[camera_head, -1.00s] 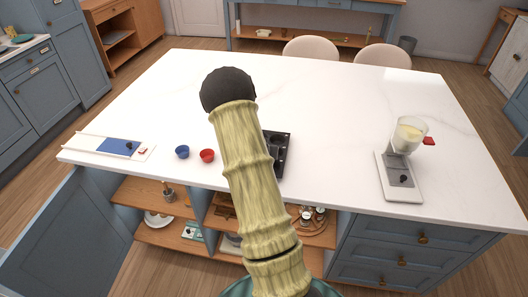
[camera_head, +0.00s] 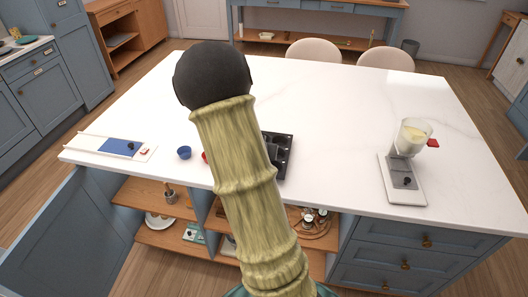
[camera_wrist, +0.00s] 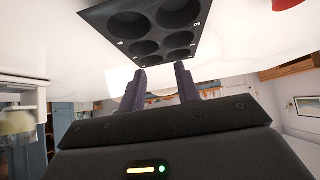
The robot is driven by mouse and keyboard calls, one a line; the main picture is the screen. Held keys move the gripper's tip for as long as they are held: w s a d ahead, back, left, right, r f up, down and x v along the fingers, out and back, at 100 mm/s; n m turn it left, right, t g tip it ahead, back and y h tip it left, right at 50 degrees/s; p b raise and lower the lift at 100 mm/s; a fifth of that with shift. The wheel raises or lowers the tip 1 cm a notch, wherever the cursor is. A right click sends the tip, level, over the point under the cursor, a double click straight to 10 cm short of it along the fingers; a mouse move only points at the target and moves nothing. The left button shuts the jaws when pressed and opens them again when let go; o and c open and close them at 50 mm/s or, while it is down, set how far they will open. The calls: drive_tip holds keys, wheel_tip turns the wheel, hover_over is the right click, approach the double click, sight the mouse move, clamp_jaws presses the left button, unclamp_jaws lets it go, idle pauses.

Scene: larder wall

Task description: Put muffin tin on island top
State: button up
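The muffin tin (camera_head: 284,148), dark with several round cups, lies flat on the white island top (camera_head: 330,100), partly hidden behind my arm. In the wrist view the muffin tin (camera_wrist: 164,53) fills the upper middle, against the white island top (camera_wrist: 45,40). My gripper (camera_wrist: 161,71) shows there with its two fingers apart and nothing between them. The tin lies beyond the fingertips, with no visible contact. In the head view my gripper is hidden behind my arm.
A blue cup (camera_head: 184,153) and a mostly hidden red cup (camera_head: 204,157) stand left of the tin. A white board with a blue patch (camera_head: 118,147) lies at left. An appliance with a glass bowl (camera_head: 403,175) stands at right. The island's back half is clear.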

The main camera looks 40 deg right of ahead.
drive_tip(key=shift+a, duration=0.1)
idle(0.5)
drive_tip(key=s+a+r+n+g+y, duration=0.1)
drive_tip(key=s+a+n+y, duration=0.2)
drive_tip(key=a, duration=0.6)
drive_tip(key=s+a+r+n+y, duration=0.2)
drive_tip(key=a, duration=0.7)
drive_tip(key=s+a+r+n+g+y, duration=0.1)
drive_tip(key=s+a+n, duration=0.3)
drive_tip(key=s+a, duration=0.4)
drive_tip(key=shift+s+r+n+g+y, duration=0.25)
drive_tip(key=shift+s+n+g+y, duration=0.15)
drive_tip(key=shift+s+g, duration=0.3)
drive_tip(key=shift+w+a, duration=0.1)
drive_tip(key=shift+a, duration=0.05)
